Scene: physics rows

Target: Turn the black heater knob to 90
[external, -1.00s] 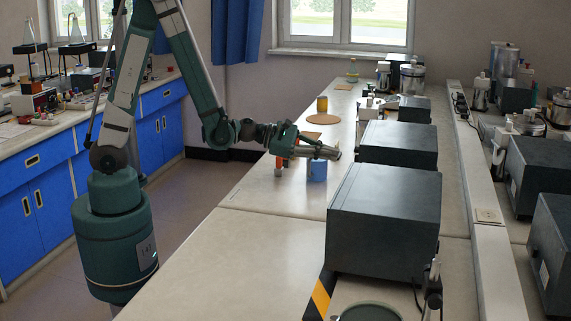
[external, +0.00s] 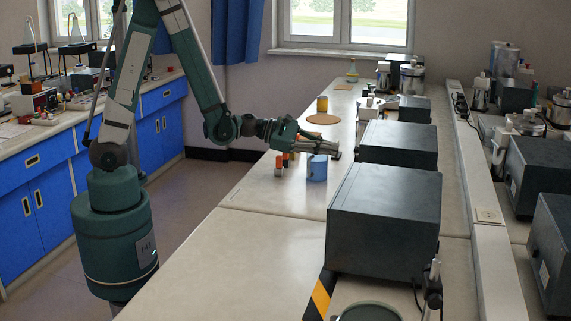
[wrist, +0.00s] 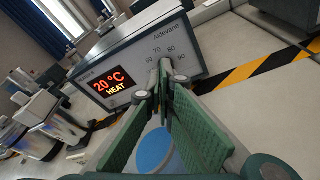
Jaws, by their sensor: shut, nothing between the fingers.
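The heater is a dark box (external: 398,143) on the bench. Its pale front panel (wrist: 115,62) fills the upper wrist view, with a red display (wrist: 108,82) reading 20 °C and HEAT. Dial marks 60, 70, 80 and 90 (wrist: 166,51) are printed right of the display. The black knob is not clearly visible; my fingertips cover the spot below the marks. My gripper (wrist: 158,84) is shut and empty, with its green fingers pointing at the panel. In the external view my gripper (external: 334,153) is just left of the heater; contact cannot be told.
A blue cup (external: 317,169) stands just below my gripper; its blue top also shows in the wrist view (wrist: 154,152). An orange object (external: 280,163) is close by on the left. A larger dark box (external: 384,220) stands nearer the camera.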

